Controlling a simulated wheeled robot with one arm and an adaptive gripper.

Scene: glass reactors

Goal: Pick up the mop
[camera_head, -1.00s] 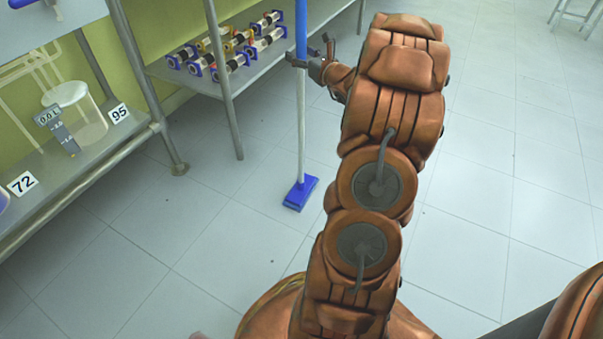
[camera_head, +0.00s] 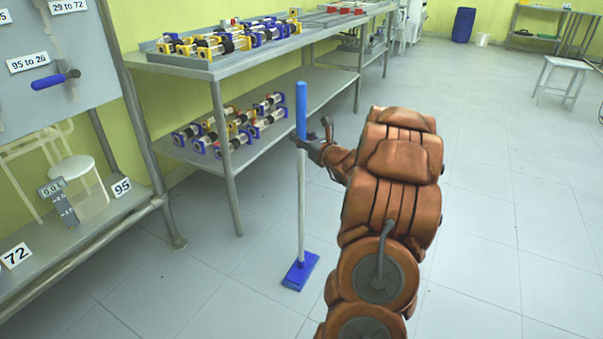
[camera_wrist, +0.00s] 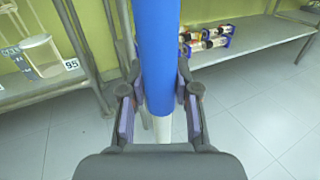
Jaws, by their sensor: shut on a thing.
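The mop (camera_head: 301,190) stands upright, with a blue grip at the top, a white pole and a flat blue head (camera_head: 300,270) at floor level. My gripper (camera_head: 303,143) is shut around the handle near the lower end of the blue grip. In the wrist view, the blue grip (camera_wrist: 158,50) runs between the two fingers of my gripper (camera_wrist: 160,108), with the white pole just below. The mop head is hidden in the wrist view. I cannot tell whether the head touches the floor.
A two-level metal rack (camera_head: 225,72) with several cylindrical devices stands behind and left of the mop. A shelf with a clear vessel (camera_head: 82,185) and number labels is at left. A stool (camera_head: 562,80) stands far right. The floor (camera_head: 480,230) at right is clear.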

